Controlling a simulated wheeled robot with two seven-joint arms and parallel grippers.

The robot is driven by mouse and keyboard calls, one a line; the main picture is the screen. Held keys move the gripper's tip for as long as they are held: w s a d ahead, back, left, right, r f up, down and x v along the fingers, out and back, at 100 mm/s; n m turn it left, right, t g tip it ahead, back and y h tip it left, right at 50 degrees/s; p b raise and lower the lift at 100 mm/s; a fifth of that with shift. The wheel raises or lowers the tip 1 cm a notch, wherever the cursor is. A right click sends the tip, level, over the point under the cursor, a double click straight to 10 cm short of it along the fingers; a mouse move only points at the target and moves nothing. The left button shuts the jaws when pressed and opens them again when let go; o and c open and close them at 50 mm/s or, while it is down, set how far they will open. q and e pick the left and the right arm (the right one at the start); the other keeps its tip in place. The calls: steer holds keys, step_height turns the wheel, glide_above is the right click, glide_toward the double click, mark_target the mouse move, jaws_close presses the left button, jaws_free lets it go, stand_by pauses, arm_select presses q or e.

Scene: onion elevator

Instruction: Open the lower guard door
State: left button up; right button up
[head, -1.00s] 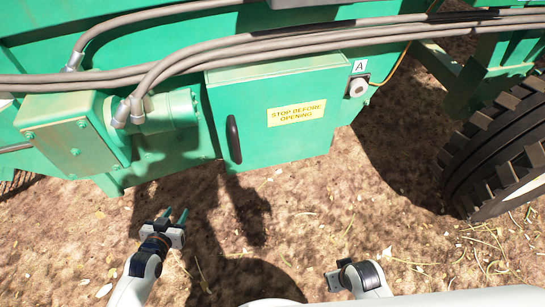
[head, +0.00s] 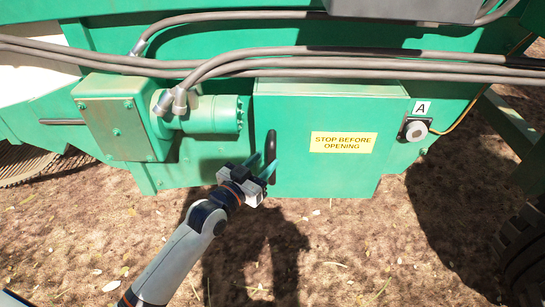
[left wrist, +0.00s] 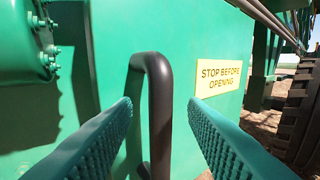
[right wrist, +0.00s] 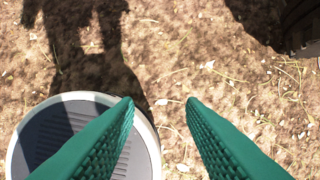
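The lower guard door (head: 315,145) is a green panel with a yellow "STOP BEFORE OPENING" label (head: 343,142); it looks closed. Its black bar handle (head: 271,147) stands upright at the door's left edge. My left gripper (head: 264,170) is at the handle's lower part. In the left wrist view the handle (left wrist: 158,110) stands between the two open green fingers, a little beyond their tips, with space on both sides. My right gripper (right wrist: 158,101) is open and empty over bare ground; it is out of the head view.
A green motor housing (head: 205,115) with grey hoses (head: 230,70) sits left of the door. A round button marked A (head: 415,131) is at its right. A large tyre (head: 525,250) stands at the lower right. The ground before the door is clear.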

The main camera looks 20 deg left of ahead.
mark_target(269, 157)
arm_select(q)
steer(key=shift+x, duration=1.95)
jaws_close()
